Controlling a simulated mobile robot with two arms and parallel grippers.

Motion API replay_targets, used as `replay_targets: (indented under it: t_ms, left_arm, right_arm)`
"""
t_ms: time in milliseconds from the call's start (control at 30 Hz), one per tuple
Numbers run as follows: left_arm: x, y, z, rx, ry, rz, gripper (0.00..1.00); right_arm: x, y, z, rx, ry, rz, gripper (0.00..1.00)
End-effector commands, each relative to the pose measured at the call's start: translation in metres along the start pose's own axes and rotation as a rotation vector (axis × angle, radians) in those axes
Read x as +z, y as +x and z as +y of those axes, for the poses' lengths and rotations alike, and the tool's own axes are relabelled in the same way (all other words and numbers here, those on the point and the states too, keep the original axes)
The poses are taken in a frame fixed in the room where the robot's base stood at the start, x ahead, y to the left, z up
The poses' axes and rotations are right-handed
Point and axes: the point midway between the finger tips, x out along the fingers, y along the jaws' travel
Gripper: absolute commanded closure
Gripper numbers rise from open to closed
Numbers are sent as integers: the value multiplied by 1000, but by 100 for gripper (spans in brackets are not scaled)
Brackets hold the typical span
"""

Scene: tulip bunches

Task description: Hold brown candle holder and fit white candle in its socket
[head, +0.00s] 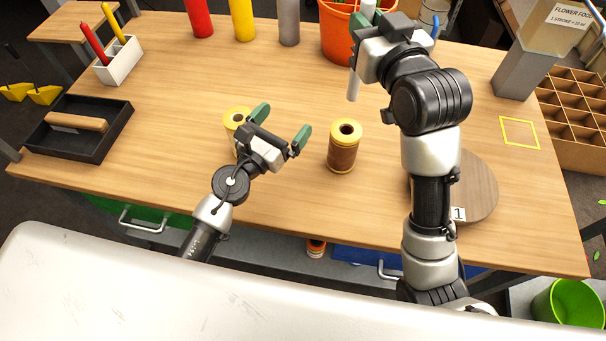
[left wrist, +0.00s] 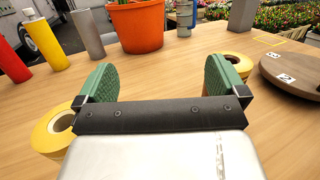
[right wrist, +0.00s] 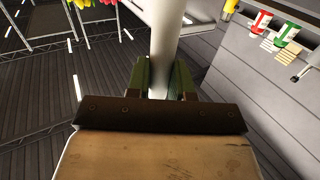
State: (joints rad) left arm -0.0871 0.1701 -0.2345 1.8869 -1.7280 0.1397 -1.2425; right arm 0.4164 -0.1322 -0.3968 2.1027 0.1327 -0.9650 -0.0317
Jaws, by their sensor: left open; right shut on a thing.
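The brown candle holder (head: 343,154), with a yellow rim and a dark socket, stands upright on the table. My left gripper (head: 282,126) is open and empty to its left, its green fingers apart from it. My right gripper (head: 368,20) is shut on the white candle (head: 353,86), which hangs nearly upright above the table, behind and higher than the holder. The candle also shows between the fingers in the right wrist view (right wrist: 167,40).
A second yellow-rimmed holder (head: 234,117) stands just left of my left gripper, partly hidden. Red (head: 198,18), yellow (head: 242,20) and grey (head: 288,22) cylinders and an orange pot (head: 337,40) stand at the back. A round wooden board (head: 480,190) lies right, partly behind my right arm.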

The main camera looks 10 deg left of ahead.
Motion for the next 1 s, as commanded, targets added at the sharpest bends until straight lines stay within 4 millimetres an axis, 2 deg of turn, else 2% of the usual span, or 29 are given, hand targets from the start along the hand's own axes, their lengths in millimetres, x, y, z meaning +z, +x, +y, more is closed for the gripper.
replay_targets:
  t_ms: [33, 100, 200, 333, 433, 567, 1000]
  left_arm:
    - [-22, -9, -16, -46, -7, 48, 0]
    - [-44, -20, -35, -107, -10, 91, 0]
    - [-65, -34, -55, -172, -14, 126, 0]
    - [-80, -45, -71, -221, -16, 143, 0]
    - [-83, -46, -76, -235, -16, 144, 0]
    - [-85, -33, -80, -238, -16, 143, 0]
    - [-96, 44, -98, -235, -17, 144, 0]
  right_arm:
    - [0, 0, 0, 0, 0, 1, 100]
    - [0, 0, 0, 0, 0, 1, 100]
    - [0, 0, 0, 0, 0, 1, 100]
    - [0, 0, 0, 0, 0, 1, 100]
    - [0, 0, 0, 0, 0, 1, 100]
    - [0, 0, 0, 0, 0, 1, 100]
    - [0, 0, 0, 0, 0, 1, 100]
